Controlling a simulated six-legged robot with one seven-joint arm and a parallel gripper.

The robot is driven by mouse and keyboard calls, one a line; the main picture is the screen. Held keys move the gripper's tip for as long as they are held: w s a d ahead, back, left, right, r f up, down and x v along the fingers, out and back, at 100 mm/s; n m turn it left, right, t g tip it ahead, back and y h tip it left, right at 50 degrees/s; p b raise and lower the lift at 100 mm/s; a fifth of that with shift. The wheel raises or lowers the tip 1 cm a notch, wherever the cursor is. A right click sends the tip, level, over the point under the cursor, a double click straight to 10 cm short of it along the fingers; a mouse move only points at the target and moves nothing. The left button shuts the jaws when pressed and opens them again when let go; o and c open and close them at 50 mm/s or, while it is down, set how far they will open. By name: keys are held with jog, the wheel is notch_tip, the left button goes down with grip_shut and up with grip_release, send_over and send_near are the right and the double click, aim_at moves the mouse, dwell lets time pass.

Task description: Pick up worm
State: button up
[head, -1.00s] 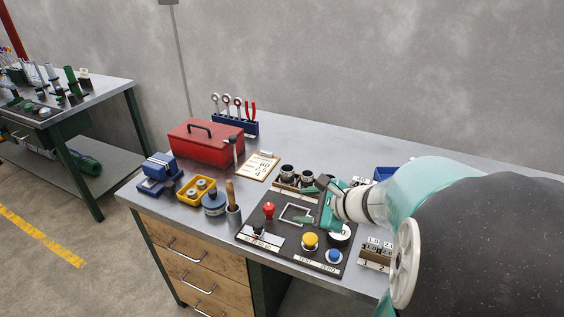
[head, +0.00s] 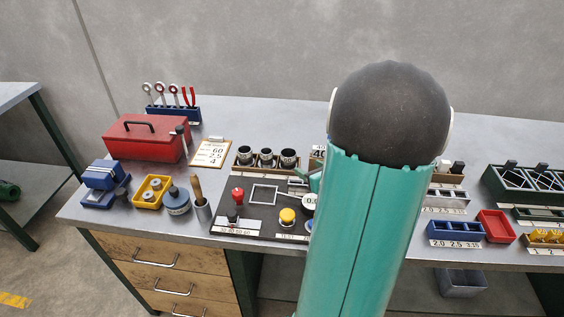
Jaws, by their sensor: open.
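I cannot make out a worm for certain in the head view. My gripper (head: 308,176) shows only in part, as a small teal piece left of my arm. It is over the back right of the black control panel (head: 262,216), near several dark cups (head: 266,155) in a wooden rack. My arm hides the rest of it and the bench behind. I see nothing held in the part that shows.
On the left of the bench are a red toolbox (head: 146,141), a blue vise (head: 103,184), a yellow tray (head: 153,191) and a clipboard (head: 211,153). On the right are a blue bin (head: 455,232), a red bin (head: 496,226) and a dark green rack (head: 522,186).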

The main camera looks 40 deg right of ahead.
aim_at(293, 158)
jog(key=x, duration=0.9)
jog(key=shift+s+d+f, duration=0.15)
jog(key=shift+d, duration=0.2)
jog(key=x, duration=0.4)
jog(key=shift+w, duration=0.25)
jog(key=c, duration=0.8)
